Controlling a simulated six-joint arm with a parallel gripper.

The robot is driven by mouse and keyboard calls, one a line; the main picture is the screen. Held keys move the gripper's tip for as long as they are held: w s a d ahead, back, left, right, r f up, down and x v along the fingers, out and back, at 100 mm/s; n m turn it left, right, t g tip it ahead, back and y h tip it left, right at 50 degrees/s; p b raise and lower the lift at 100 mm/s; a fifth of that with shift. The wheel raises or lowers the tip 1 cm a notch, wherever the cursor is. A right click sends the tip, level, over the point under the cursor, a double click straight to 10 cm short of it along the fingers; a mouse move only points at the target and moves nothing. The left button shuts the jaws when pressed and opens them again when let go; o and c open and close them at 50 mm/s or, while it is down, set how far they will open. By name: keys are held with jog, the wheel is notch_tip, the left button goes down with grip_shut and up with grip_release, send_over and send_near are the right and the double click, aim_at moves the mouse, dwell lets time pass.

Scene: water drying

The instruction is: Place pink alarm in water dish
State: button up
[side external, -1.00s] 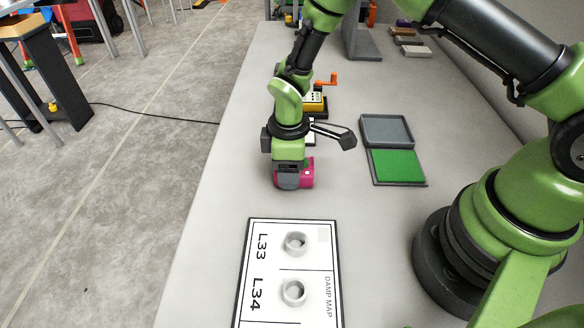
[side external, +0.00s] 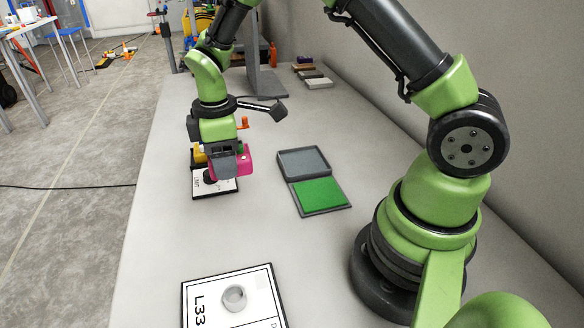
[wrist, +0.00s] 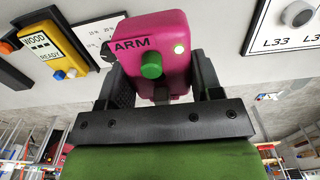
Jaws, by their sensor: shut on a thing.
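The pink alarm (side external: 246,161) is held in my gripper (side external: 228,165), apparently above the table. In the wrist view, the alarm (wrist: 170,32) shows a green button, a lit green lamp and the letters ARM, with a dark finger on each side. A white card (side external: 208,187) lies behind and below my gripper, partly hidden. A dark round thing near my fingers there is unclear. A grey ring-shaped cup (side external: 234,297) stands on the white L33 board (side external: 205,285) in front. I cannot tell which thing is the water dish.
A green pad (side external: 320,195) in an open grey case lies right of my gripper. A yellow WOOD READY box (wrist: 45,45) stands beside the white card. Small blocks (side external: 313,75) lie far back. Table between gripper and L33 board is clear.

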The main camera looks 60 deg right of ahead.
jog(key=d, duration=0.9)
send_over(300, 166)
notch_tip(300, 166, down, 4)
jog(key=shift+f, duration=2.7)
jog(key=shift+f, duration=0.1)
jog(key=o, duration=0.7)
